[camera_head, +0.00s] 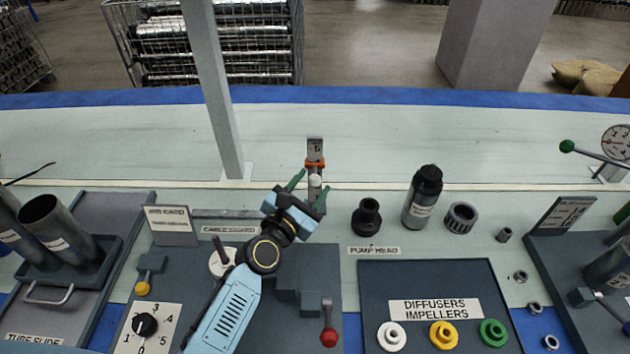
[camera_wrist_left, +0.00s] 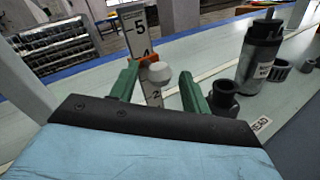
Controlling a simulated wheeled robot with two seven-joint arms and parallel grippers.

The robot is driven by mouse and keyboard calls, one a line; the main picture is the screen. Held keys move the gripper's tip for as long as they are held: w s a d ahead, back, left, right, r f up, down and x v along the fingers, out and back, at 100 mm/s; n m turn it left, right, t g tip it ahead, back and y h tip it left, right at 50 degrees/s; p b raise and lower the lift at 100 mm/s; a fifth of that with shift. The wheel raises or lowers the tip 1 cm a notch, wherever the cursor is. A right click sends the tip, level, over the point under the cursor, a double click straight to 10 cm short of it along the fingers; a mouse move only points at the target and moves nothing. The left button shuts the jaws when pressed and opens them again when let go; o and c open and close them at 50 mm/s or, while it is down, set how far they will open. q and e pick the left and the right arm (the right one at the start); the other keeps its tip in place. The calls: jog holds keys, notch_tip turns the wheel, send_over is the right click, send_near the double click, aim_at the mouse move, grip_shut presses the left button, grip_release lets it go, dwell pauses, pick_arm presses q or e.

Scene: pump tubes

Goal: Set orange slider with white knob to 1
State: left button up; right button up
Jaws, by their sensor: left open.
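The orange slider (camera_head: 314,163) rides on an upright grey scale post (camera_head: 315,146) behind the workbench panel. Its white knob (camera_head: 315,182) sticks out toward me. In the left wrist view the orange slider (camera_wrist_left: 144,60) sits just below the printed 4, and a 2 shows lower down; the 3 is hidden. My left gripper (camera_head: 309,187) is open, its green fingers pointing at the post. In the left wrist view the white knob (camera_wrist_left: 160,72) appears between the two fingertips (camera_wrist_left: 159,78), near their tip level; I see no clear contact. My right gripper is not in view.
A black stepped fitting (camera_head: 367,217) and a dark bottle (camera_head: 424,197) stand right of the post. A vertical grey pole (camera_head: 215,90) rises to the left. A red-knobbed lever (camera_head: 328,337) and numbered dial (camera_head: 145,325) are on the near panel.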

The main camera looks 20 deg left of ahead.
pick_arm(q)
jog(key=shift+w+d, duration=0.25)
jog(key=shift+w, duration=0.9)
grip_shut()
jog(key=shift+f, duration=0.15)
